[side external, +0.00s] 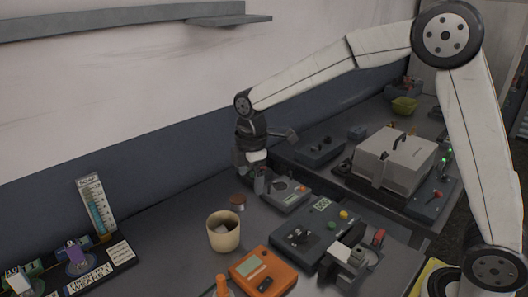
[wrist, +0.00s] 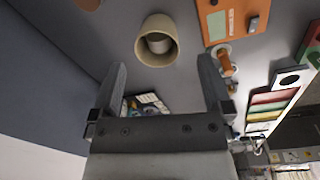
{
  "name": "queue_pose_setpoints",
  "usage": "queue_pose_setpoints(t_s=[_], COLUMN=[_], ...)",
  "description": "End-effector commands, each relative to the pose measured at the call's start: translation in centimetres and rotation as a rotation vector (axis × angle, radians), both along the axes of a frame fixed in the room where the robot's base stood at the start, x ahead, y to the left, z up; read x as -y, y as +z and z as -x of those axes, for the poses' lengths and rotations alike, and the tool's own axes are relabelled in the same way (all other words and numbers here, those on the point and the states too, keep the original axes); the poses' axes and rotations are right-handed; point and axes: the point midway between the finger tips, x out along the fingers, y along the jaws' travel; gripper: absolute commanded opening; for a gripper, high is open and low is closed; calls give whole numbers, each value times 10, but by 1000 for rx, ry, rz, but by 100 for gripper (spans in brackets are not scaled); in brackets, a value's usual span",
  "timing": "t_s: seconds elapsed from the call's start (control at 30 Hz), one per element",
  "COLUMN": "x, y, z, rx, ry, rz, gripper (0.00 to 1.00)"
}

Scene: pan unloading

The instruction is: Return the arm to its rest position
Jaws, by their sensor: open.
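My gripper (side external: 258,172) hangs at the end of my arm, above the back part of the grey bench near the wall, in the side view. In the wrist view its two fingers (wrist: 161,66) are spread wide apart with nothing between them. A beige cup (side external: 224,245) stands upright on the bench, in front of and to the left of my gripper in the side view. The cup also shows beyond the fingertips in the wrist view (wrist: 142,47), with a pale object inside. The fingers do not touch it.
An orange device (side external: 246,275) lies right of the cup. Grey instruments (side external: 291,240) and a lidded metal box (side external: 397,158) stand further right. A thermometer-like gauge (side external: 97,205) and a labelled tray (side external: 118,260) are at the left. A shelf (side external: 120,20) runs along the wall.

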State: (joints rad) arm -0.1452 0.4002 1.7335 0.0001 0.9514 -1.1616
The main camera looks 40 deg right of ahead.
Motion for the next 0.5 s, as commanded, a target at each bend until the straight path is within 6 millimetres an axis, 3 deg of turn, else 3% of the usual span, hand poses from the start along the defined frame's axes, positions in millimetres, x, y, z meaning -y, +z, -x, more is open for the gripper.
queue_pose_setpoints(t_s=[0.5], x=[48], y=[-43], z=[102], rx=[93], ry=[-785], rz=[-86], gripper=[100])
